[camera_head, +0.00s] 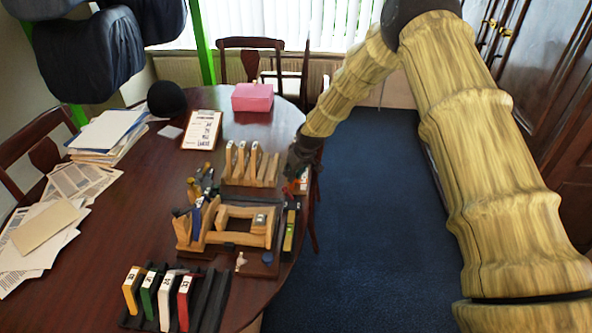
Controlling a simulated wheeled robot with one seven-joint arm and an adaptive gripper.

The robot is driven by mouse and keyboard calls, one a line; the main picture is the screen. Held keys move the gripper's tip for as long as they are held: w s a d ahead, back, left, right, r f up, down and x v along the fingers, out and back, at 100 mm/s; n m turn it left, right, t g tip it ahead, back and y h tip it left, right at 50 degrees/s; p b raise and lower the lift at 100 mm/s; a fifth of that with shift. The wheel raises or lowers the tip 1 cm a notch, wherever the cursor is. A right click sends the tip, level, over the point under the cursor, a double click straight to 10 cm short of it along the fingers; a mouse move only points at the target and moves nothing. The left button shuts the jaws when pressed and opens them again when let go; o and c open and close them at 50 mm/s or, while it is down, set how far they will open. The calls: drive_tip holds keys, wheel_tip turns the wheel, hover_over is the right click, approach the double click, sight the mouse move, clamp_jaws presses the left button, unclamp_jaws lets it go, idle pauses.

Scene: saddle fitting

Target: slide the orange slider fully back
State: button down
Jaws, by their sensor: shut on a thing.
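My gripper (297,175) is at the right edge of the wooden table, at the end of my arm coming down from the upper right. It is shut on the orange slider (289,188), a small orange piece just below the fingertips. The fingers and arm hide much of the slider. The slider sits at the far end of a narrow dark strip with a yellow-green part (289,231), which runs along the table's right edge. The exact contact is too small to see clearly.
A wooden fixture (240,213) with a blue piece stands left of the strip. Behind it is a rack of wooden slats (250,165). A dark rack with coloured cards (205,302) is in front. Papers, a clipboard (202,130) and a pink box (252,97) lie farther off.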

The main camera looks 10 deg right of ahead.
drive_tip(key=shift+s+a+r, duration=0.1)
drive_tip(key=shift+s+a, duration=0.2)
drive_tip(key=shift+s, duration=0.35)
drive_tip(key=c, duration=1.3)
unclamp_jaws()
drive_tip(key=shift+d, duration=0.15)
drive_tip(key=v, duration=1.2)
